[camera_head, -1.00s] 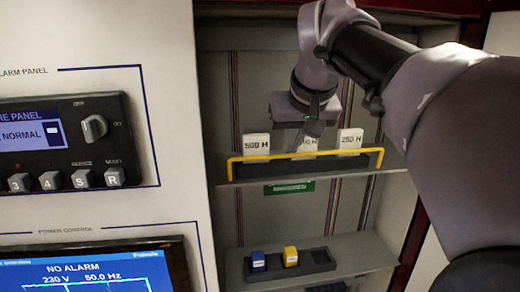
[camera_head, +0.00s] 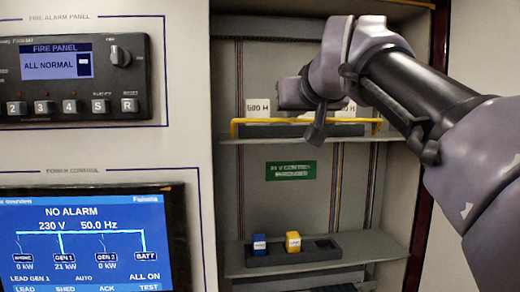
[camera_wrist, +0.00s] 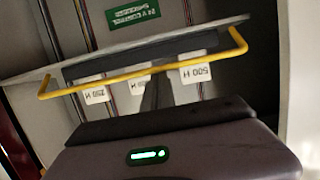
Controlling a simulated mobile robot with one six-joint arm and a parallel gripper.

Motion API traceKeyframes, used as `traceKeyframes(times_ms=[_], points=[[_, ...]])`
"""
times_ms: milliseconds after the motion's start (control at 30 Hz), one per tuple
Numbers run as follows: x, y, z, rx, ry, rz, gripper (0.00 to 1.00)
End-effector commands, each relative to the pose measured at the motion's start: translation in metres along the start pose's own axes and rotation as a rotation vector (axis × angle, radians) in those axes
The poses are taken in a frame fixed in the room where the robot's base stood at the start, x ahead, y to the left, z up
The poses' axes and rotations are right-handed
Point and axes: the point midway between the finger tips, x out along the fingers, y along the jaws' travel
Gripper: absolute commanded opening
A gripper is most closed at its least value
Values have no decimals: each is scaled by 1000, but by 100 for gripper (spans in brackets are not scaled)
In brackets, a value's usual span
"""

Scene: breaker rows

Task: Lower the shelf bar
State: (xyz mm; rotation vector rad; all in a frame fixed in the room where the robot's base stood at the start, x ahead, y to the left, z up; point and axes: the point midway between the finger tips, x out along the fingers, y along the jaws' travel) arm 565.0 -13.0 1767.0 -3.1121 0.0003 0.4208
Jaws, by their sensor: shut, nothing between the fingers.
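A yellow shelf bar (camera_head: 266,121) runs across the front of the upper shelf (camera_head: 245,138), bent at both ends. In the wrist view, the bar (camera_wrist: 118,79) appears upside down, crossing in front of white labelled blocks. The block marked 500 H (camera_head: 258,106) stands at the left behind the bar; it also shows in the wrist view (camera_wrist: 195,73). The other blocks are partly hidden by my arm in the head view. My gripper (camera_head: 317,131) is shut and empty, its tip pointing down in front of the bar's middle. Whether it touches the bar cannot be told.
A green sign (camera_head: 291,170) is on the cabinet's back wall. The fire panel (camera_head: 75,75) and power screen (camera_head: 90,240) are left of the opening.

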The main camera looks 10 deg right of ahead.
Motion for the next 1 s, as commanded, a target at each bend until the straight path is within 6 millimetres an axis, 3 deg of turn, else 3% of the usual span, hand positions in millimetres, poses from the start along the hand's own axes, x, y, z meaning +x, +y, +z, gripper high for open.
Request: traceKeyframes(times_ms=[33,300,733,1000], points=[[4,0,20,0,44,0,0],[-3,0,36,-1,298,0,0],[-9,0,50,0,624,0,0],[-10,0,53,-1,629,0,0]])
